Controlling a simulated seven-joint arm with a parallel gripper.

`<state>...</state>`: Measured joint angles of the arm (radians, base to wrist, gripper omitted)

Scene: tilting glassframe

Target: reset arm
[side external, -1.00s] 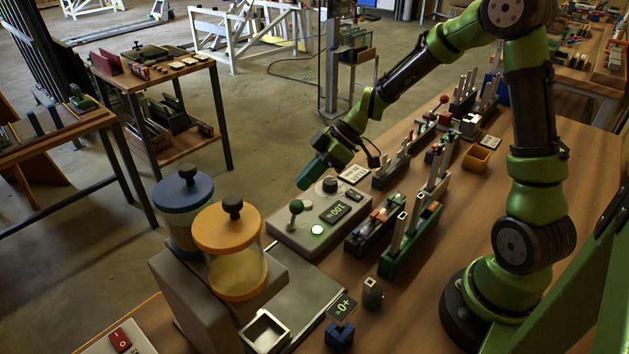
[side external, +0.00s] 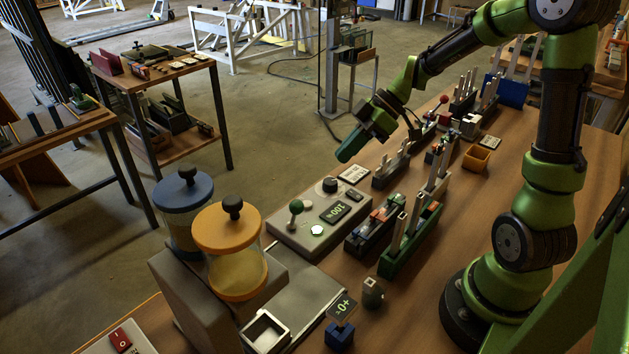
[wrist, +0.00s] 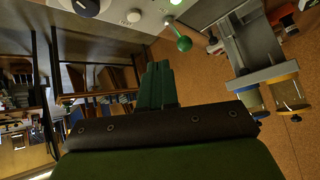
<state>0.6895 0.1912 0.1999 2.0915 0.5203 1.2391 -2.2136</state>
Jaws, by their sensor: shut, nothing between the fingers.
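My arm is green and black and reaches over the bench from the right. My gripper (side external: 349,146) is shut and empty, in the air above and behind the grey control box (side external: 278,240). In the wrist view its green fingers (wrist: 157,86) are together with nothing between them. The box carries a green-knobbed lever (side external: 296,207), a dark round knob (side external: 330,185), a lit white button (side external: 317,230) and a small display (side external: 335,212). The green lever knob also shows in the wrist view (wrist: 184,43). My gripper is apart from the box.
Two jars, one with an orange lid (side external: 226,228) and one with a blue lid (side external: 182,190), stand at the front left. Racks with upright posts (side external: 411,240) line the bench.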

